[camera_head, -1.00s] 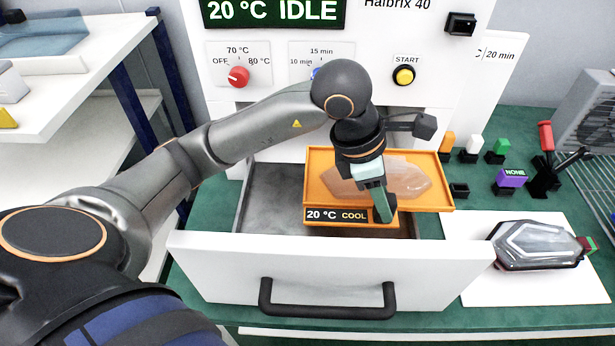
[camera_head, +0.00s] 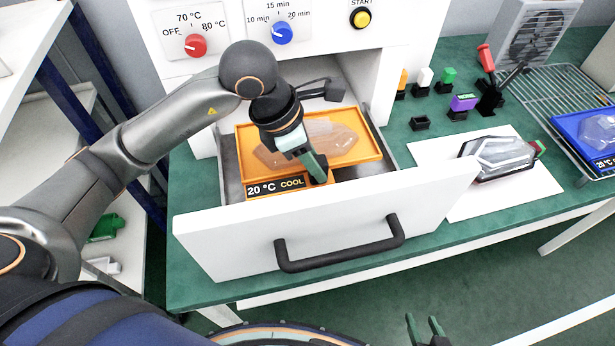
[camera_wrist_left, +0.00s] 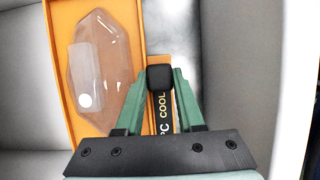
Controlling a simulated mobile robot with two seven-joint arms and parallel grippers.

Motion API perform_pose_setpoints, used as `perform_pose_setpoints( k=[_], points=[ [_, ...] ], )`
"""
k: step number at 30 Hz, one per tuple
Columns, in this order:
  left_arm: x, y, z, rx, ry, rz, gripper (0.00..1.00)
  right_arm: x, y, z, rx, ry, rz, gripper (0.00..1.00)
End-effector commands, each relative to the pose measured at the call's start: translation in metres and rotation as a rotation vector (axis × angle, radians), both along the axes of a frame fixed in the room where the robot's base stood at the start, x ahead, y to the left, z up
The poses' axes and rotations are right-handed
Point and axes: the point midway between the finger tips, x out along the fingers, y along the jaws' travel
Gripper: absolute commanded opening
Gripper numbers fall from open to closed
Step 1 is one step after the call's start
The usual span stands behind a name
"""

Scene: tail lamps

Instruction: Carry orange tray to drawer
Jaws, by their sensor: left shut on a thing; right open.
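The orange tray (camera_head: 367,140) is inside the open white drawer (camera_head: 255,238), with a clear lamp lens (camera_head: 335,137) lying in it. A front label on the tray reads 20 °C COOL. My left gripper (camera_head: 318,172) is shut on the tray's front handle; in the left wrist view its green fingers (camera_wrist_left: 160,95) close around a black knob beside the label. The tray (camera_wrist_left: 58,60) and lens (camera_wrist_left: 98,70) show there too. Whether the tray touches the drawer floor cannot be told. My right gripper (camera_head: 425,330) is open and empty at the bottom edge, away from the drawer.
The oven's red knob (camera_head: 195,45) and blue knob (camera_head: 283,32) are above the drawer. To the right, a lamp (camera_head: 497,157) lies on a white sheet (camera_head: 460,203). A blue tray (camera_head: 580,135) sits on a wire rack (camera_head: 545,95). Small coloured blocks stand behind.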

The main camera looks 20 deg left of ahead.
Motion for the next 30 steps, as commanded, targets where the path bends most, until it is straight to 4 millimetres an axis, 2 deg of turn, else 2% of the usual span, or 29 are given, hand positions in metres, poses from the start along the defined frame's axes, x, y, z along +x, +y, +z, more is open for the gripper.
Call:
perform_pose_setpoints(
  k=[3, 10, 15, 26, 27, 30],
  points=[
    [0.0, 0.0, -0.021, 0.001, 0.001, 0.001, 0.0, 0.0, 0.0, 0.0, -0.001, 0.0, 0.001, 0.5],
    [0.0, 0.0, -0.039, -0.001, 0.0, 0.002, 0.0, 0.0, 0.0, 0.0, -0.001, 0.0, 0.001, 0.5],
    [0.0, 0.0, -0.064, 0.0, 0.001, 0.002, 0.0, 0.0, 0.0, 0.0, -0.001, -0.001, 0.001, 0.5],
    [0.001, 0.0, -0.071, -0.001, -0.004, 0.0, 0.0, 0.0, 0.0, -0.003, -0.001, -0.001, 0.001, 0.5],
    [0.0, 0.0, -0.072, 0.0, -0.001, 0.0, 0.38, 0.0, 0.0, -0.003, -0.001, -0.001, 0.001, 0.5],
    [0.0, 0.0, -0.071, 0.0, -0.001, 0.0, 0.49, 0.001, 0.0, -0.002, -0.001, -0.001, 0.001, 0.5]
  ],
)
